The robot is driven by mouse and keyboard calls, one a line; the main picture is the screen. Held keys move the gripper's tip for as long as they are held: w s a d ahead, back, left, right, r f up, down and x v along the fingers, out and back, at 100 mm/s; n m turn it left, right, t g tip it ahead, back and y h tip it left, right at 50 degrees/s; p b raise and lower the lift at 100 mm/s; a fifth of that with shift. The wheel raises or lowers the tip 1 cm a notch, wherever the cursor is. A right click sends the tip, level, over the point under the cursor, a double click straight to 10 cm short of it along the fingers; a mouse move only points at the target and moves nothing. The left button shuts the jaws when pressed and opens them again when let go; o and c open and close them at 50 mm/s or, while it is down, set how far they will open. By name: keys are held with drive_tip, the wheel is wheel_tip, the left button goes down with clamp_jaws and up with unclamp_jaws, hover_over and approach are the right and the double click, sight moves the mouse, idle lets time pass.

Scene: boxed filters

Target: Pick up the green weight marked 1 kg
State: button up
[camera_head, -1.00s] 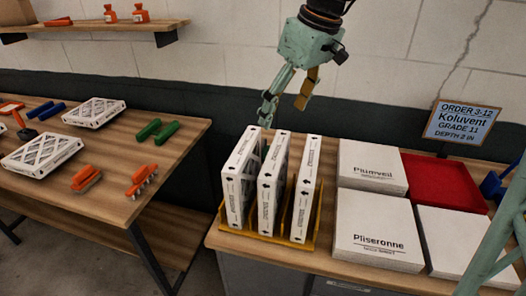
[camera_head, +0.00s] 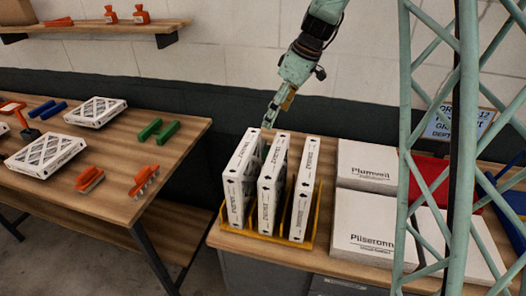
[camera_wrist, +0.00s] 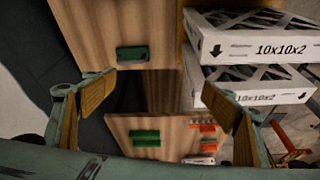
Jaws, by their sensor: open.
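A green block (camera_wrist: 132,53) lies on the bare wood of the filter table in the wrist view; I can read no marking on it. It does not show in the head view, where the upright boxed filters (camera_head: 238,180) stand in front. My gripper (camera_head: 277,108) hangs above the back of these boxes. In the wrist view my gripper (camera_wrist: 160,98) is open and empty, its fingers wide apart, with the green block ahead, left of centre. Two green bars (camera_head: 150,129) lie on the left table; green also shows there in the wrist view (camera_wrist: 146,138).
The boxes stand in a yellow rack (camera_head: 264,236), close to my gripper. White boxes (camera_head: 365,234) and a red tray (camera_head: 432,172) lie to the right, partly behind my green lattice. The left table holds orange brushes (camera_head: 90,179) and flat filters (camera_head: 45,155). A gap separates the tables.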

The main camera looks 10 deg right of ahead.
drive_tip(key=w+d+f+n+p, duration=0.2)
drive_tip(key=w+d+f, duration=0.1)
drive_tip(key=w+f, duration=0.6)
wheel_tip(320, 180, down, 3)
drive_tip(key=shift+w+f+y, duration=0.1)
drive_tip(key=shift+w+y, duration=0.2)
drive_tip(key=shift+w, duration=0.1)
drive_tip(key=shift+d, duration=0.1)
hover_over(264, 151)
drive_tip(key=s+d, duration=0.1)
drive_tip(key=d, duration=0.1)
drive_tip(key=shift+s+f, duration=0.2)
drive_tip(key=shift+f, duration=3.75)
drive_tip(key=shift+f, duration=0.1)
drive_tip(key=shift+p+x, duration=0.4)
drive_tip(key=shift+x, duration=2.15)
drive_tip(key=shift+a, duration=0.1)
drive_tip(key=c, duration=1.5)
